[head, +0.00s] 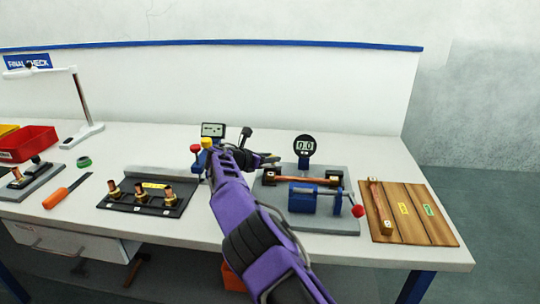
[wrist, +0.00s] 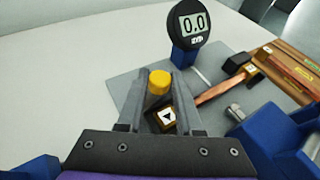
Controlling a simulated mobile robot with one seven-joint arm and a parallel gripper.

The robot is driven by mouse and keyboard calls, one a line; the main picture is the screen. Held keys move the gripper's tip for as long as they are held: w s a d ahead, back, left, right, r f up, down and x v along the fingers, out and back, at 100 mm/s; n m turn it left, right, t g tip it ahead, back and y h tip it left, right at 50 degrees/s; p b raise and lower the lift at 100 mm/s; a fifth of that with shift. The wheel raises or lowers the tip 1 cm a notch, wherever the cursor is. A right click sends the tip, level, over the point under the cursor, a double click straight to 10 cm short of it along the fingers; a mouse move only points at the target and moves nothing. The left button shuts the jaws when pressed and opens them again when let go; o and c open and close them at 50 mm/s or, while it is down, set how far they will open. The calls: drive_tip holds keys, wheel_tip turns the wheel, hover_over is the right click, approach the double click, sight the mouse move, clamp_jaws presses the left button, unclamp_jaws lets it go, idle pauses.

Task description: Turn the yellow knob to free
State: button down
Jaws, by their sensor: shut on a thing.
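The yellow knob (wrist: 159,82) stands between the two grey fingers of my gripper (wrist: 164,76) in the wrist view. The fingers are closed on its sides. A small plate with a black triangle mark (wrist: 168,117) shows just below the knob, between the fingers. In the head view my gripper (head: 268,160) is at the left end of the grey fixture with the copper bar (head: 305,180). There the knob seems hidden behind my gripper. The direction the knob points cannot be read.
A gauge reading 0.0 (head: 304,146) stands behind the fixture, with a red-ended lever (head: 357,211) at its right front. A wooden board (head: 411,222) lies to the right. A dark rack (head: 130,203) with copper fittings and a red-ball lever (head: 195,149) stand left of my arm.

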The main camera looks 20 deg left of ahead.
drive_tip(key=shift+f, duration=0.1)
idle(0.4)
drive_tip(key=c, duration=0.6)
unclamp_jaws()
drive_tip(key=shift+o, duration=0.2)
drive_tip(key=shift+s+a+r, duration=0.25)
drive_tip(key=shift+s+r, duration=0.1)
drive_tip(key=shift+s, duration=0.1)
drive_tip(key=v, duration=1)
drive_tip(key=shift+s, duration=0.35)
drive_tip(key=shift+r, duration=0.15)
